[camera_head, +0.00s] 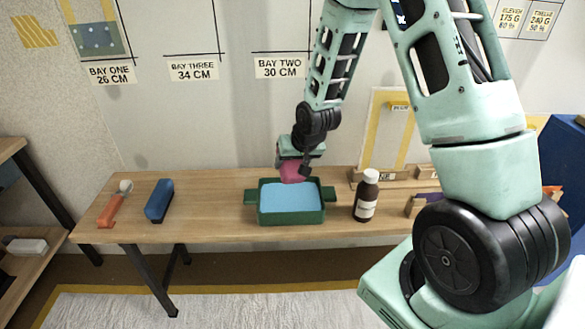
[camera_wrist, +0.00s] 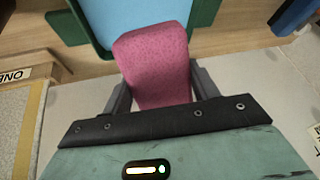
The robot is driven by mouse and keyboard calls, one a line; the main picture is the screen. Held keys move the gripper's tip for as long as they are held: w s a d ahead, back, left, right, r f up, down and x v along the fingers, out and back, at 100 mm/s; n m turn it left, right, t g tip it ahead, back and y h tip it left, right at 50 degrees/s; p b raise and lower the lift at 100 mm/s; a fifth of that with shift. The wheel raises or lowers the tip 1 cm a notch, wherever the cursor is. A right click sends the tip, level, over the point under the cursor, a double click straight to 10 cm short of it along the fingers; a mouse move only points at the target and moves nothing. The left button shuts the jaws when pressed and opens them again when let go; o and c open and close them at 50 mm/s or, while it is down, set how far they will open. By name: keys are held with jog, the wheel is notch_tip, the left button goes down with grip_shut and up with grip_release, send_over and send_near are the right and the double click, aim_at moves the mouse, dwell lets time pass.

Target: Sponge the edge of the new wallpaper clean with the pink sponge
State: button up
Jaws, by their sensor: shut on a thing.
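The pink sponge (camera_head: 292,172) is held in my gripper (camera_head: 295,168), just above the far edge of the green tray (camera_head: 290,218), which holds blue water. In the wrist view the sponge (camera_wrist: 157,62) stands between the two dark fingers of my gripper (camera_wrist: 157,90), which are shut on it. The tray's rim (camera_wrist: 72,28) shows beyond the sponge in that view. On the wall, a patterned wallpaper piece (camera_head: 97,38) hangs above the BAY ONE label. Labels BAY THREE (camera_head: 193,70) and BAY TWO (camera_head: 279,67) mark plain wall. I cannot tell which edge is the new wallpaper's.
On the wooden table (camera_head: 220,195) are an orange-handled roller (camera_head: 115,205), a blue block-shaped tool (camera_head: 159,200) and a brown bottle (camera_head: 366,195) close to the tray's right. Wooden holders (camera_head: 415,207) stand further right. Bare tabletop lies between the blue tool and the tray.

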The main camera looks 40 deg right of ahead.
notch_tip(320, 180, down, 8)
jog(key=b, duration=0.6)
jog(key=shift+f, duration=0.15)
dwell(0.5)
jog(key=shift+f, duration=0.7)
jog(key=shift+f, duration=0.35)
jog(key=shift+f, duration=0.2)
jog(key=shift+a, duration=0.1)
